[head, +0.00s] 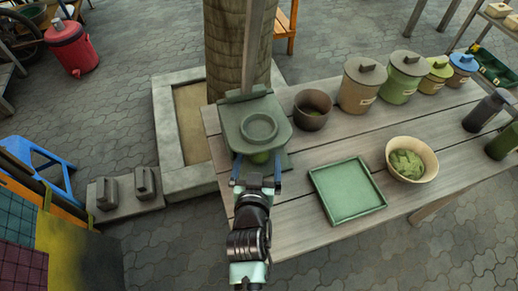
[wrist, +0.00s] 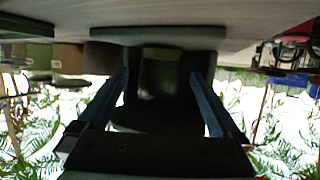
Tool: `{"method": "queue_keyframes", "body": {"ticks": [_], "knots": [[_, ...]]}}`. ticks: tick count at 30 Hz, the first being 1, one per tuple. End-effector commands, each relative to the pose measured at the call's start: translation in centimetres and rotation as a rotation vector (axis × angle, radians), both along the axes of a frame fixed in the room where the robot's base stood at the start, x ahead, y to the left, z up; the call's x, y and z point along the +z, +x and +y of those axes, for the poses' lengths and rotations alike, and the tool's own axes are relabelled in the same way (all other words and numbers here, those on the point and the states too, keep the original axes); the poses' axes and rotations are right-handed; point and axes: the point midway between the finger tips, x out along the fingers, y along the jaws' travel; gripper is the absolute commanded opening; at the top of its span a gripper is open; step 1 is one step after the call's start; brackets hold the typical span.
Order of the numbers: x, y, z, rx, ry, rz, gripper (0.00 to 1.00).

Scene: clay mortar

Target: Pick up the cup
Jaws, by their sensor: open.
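A green grinder-like stand (head: 240,118) with a round ring on top is at the left end of the table. A small lime-green object (head: 260,157), possibly the cup, shows under its top plate and is mostly hidden. In the wrist view, which looks upside down, a lime-green patch (wrist: 162,53) lies ahead between the fingers, against the dark stand. A brown cup-shaped pot (head: 312,118) stands right of the stand. My gripper (head: 257,182) is open in front of the stand, with a blue finger on each side. The wrist view (wrist: 160,77) shows no contact.
A green square tray (head: 348,214) and a cream bowl (head: 429,160) of green stuff are to the right on the wooden table (head: 290,215). Lidded jars (head: 360,95) line the back. Dark bottles (head: 483,110) stand at the right. A thick trunk (head: 232,50) rises behind the stand.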

Motion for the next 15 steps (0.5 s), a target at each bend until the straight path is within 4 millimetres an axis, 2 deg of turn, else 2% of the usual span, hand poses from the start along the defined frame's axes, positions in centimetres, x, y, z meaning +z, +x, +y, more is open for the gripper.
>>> {"method": "queue_keyframes", "body": {"ticks": [6, 15], "knots": [[-1.1, 2.7, -0.1, 0.000, -0.001, -0.001, 1.00], [-1.3, 3.2, -0.1, 0.000, -0.001, -0.001, 1.00]]}}
